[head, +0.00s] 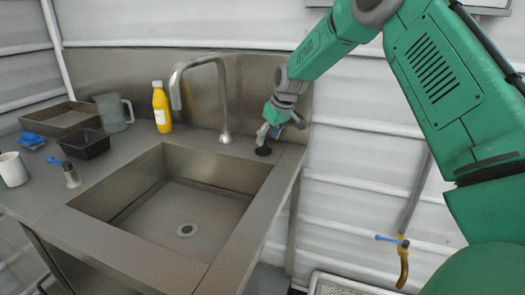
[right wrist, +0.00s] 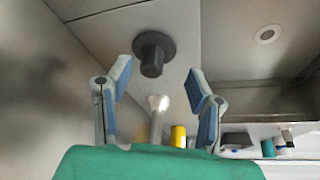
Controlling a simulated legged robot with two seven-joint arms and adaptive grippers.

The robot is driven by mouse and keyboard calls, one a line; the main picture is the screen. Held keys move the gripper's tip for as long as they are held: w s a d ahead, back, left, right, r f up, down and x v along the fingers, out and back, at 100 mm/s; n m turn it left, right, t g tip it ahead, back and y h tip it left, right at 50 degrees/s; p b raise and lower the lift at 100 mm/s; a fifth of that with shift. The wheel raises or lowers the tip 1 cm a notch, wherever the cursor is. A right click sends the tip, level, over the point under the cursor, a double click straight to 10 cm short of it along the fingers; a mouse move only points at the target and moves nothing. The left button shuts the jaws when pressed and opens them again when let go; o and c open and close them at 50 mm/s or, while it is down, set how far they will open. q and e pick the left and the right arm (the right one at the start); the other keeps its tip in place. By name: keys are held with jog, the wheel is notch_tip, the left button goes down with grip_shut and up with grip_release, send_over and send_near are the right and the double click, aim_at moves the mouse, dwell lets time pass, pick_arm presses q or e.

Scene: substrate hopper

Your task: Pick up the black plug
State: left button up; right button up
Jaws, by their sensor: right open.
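The black plug (head: 263,151) stands on the steel counter at the right of the sink, close to the back. It has a wide round base and a narrower knob. In the right wrist view the plug (right wrist: 152,55) shows ahead of the gap between the fingers. My right gripper (head: 269,134) is just above the plug, fingers pointing down. It is open and empty, and in the right wrist view its blue-padded fingers (right wrist: 158,70) are spread apart. The plug looks clear of both fingers. My left gripper is out of view.
A steel sink (head: 187,208) with a drain lies left of the plug, a tall tap (head: 222,95) behind it. A yellow bottle (head: 161,107), grey jug (head: 112,113), black container (head: 84,144), tray (head: 60,118) and white mug (head: 13,169) stand further left. The counter's right edge is near the plug.

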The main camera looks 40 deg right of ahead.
aim_at(266, 141)
jog(key=w+f, duration=0.1)
jog(key=w+d+f, duration=0.1)
jog(key=f, duration=0.1)
jog(key=shift+w+f, duration=0.3)
jog(key=shift+w+f+b, duration=0.15)
jog(key=shift+f+b, duration=0.15)
jog(key=shift+f, duration=0.05)
jog(key=shift+r, duration=0.1)
jog(key=shift+a, duration=0.15)
grip_shut()
jog(key=shift+r, duration=0.1)
notch_tip(266, 141, up, 10)
jog(key=shift+f+p, duration=0.1)
jog(key=shift+p, duration=0.6)
